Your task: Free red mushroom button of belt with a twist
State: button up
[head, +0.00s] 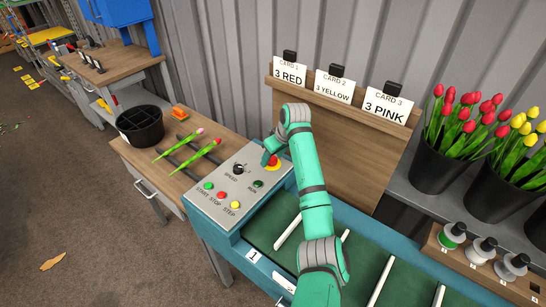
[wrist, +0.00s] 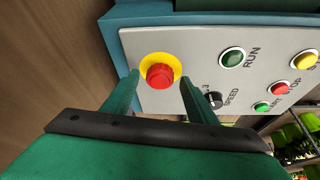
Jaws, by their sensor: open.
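The red mushroom button (wrist: 159,75) sits on a yellow disc on the grey control panel. In the head view the button (head: 273,161) shows at the panel's far edge, partly hidden by my gripper. My gripper (wrist: 162,85) is open, one finger to each side of the button in the wrist view, with the button between and just beyond the fingertips. I see no contact. In the head view my gripper (head: 268,157) is right over the button. The belt (head: 300,240) is green with white dividers, beside the panel.
The panel (head: 222,192) also carries a black speed knob (head: 239,170), a green RUN lamp (head: 257,183) and start, stop and step buttons. Two tulips lie on the bench near a black pot (head: 140,128). A card board (head: 330,150) stands behind; flower buckets (head: 437,168) stand right.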

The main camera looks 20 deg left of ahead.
jog(key=c, duration=1.1)
